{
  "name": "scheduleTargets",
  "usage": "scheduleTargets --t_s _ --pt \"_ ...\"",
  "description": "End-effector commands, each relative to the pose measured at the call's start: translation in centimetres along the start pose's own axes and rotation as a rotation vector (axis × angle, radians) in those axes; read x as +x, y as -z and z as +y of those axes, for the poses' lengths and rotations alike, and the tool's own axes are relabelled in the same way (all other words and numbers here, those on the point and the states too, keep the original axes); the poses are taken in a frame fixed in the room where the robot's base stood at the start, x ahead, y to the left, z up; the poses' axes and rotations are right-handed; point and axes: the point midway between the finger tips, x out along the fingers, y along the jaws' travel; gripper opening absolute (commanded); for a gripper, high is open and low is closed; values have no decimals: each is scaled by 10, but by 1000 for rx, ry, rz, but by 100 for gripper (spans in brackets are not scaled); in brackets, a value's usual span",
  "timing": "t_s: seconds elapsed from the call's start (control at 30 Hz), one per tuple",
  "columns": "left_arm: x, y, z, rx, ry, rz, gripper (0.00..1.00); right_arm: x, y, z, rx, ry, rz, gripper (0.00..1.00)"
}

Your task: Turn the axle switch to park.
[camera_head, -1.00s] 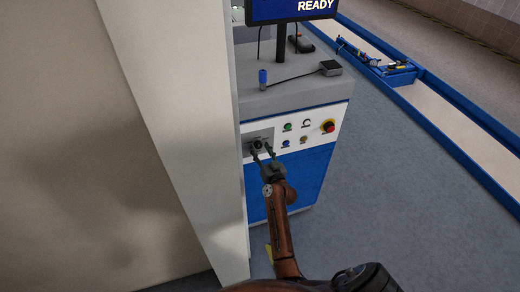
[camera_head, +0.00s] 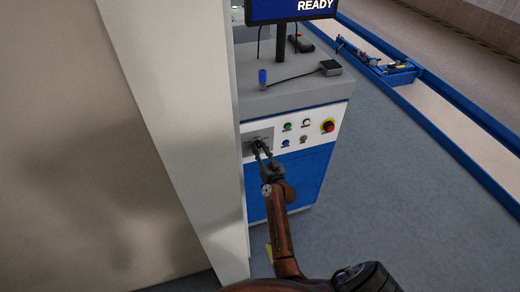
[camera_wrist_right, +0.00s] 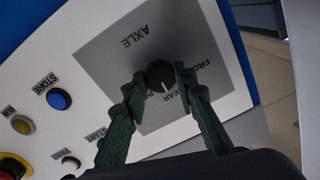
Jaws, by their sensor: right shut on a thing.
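The axle switch is a round dark knob (camera_wrist_right: 160,74) with a white pointer line, set in a grey plate (camera_wrist_right: 108,52) marked AXLE. In the right wrist view its line points toward the bottom of the picture, near a partly hidden label ending in "EAR". A label starting "FRO" is to the right of the knob; any park label is hidden by a finger. My right gripper (camera_head: 260,149) is shut on the knob, one finger on each side. It also shows in the right wrist view (camera_wrist_right: 160,82). My left gripper is not in view.
On the same panel are a green button (camera_head: 287,127), a blue STORE button (camera_wrist_right: 59,99) and a red emergency knob (camera_head: 328,126). A pale upright post (camera_head: 180,130) stands close to the left of the cabinet. Grey floor (camera_head: 400,190) is clear to the right.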

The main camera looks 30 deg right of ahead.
Motion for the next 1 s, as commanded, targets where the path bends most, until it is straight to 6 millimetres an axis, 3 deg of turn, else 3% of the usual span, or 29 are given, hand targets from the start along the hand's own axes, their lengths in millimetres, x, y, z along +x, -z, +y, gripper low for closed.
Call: scheduleTargets --t_s 1.0 --pt "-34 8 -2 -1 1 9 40 0 0 0 831 9 40 2"
